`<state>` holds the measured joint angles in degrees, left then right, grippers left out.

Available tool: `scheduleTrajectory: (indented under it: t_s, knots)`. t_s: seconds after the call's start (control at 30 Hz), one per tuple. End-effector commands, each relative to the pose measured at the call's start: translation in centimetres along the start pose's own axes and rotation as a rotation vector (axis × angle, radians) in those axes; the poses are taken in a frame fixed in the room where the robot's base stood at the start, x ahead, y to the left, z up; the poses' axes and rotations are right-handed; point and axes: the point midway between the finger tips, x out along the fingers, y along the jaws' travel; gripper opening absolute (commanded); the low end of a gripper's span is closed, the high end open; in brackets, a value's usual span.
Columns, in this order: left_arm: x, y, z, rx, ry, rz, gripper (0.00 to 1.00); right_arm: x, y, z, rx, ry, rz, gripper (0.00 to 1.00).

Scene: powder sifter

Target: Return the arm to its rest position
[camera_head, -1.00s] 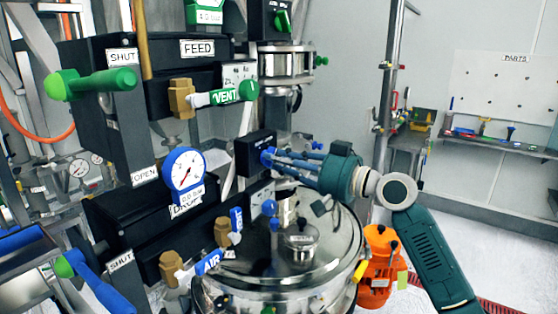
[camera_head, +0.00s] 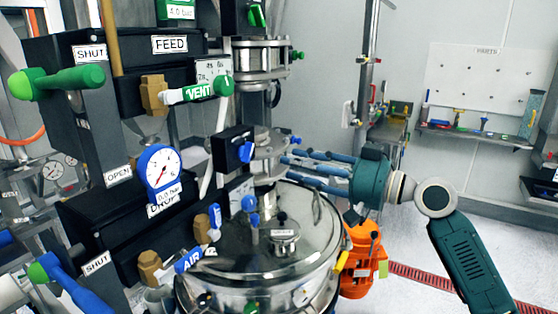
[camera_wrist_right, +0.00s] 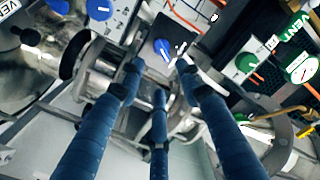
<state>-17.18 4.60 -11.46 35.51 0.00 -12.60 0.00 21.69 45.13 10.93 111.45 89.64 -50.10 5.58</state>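My right gripper (camera_head: 286,168) reaches in from the right, above the round steel lid (camera_head: 310,235). Its blue fingers are spread and hold nothing. A black box (camera_head: 226,150) with a blue knob (camera_head: 245,152) is to the left of the fingertips, with a clear gap between. In the right wrist view, the open fingers (camera_wrist_right: 158,75) point toward the blue knob (camera_wrist_right: 163,48), which shows between the tips, beyond them. My left gripper is not in view.
On the left are the FEED housing (camera_head: 130,62), green lever (camera_head: 70,82), VENT valve (camera_head: 195,92) and pressure gauge (camera_head: 160,172). An orange unit (camera_head: 361,262) stands beside the vessel below my arm. A shelf (camera_head: 480,133) is at the back right. Open floor lies on the right.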

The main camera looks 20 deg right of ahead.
Motion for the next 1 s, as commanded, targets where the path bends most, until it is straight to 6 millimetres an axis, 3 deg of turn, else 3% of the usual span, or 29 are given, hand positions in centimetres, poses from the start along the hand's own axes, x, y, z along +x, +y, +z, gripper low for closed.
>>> scheduleTrajectory:
  t_s: [0.2, 0.73, 0.87, 0.97, 1.0]
  knots:
    - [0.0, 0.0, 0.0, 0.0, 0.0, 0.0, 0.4, -1.4, 0.0, 0.1, -0.001, -0.001, 0.0, 0.35]
    - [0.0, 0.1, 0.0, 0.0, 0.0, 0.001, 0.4, -1.3, 0.2, 0.7, -0.001, -0.01, 0.005, 0.35]
    - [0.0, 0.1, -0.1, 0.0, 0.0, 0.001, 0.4, -0.5, 1.5, 5.0, -0.012, -0.08, 0.044, 0.35]
    - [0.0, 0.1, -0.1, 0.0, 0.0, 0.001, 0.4, 0.0, 3.1, 11.4, -0.034, -0.182, 0.104, 0.35]
    - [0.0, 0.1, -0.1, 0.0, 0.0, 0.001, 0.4, 0.0, 3.7, 14.3, -0.045, -0.231, 0.132, 0.35]
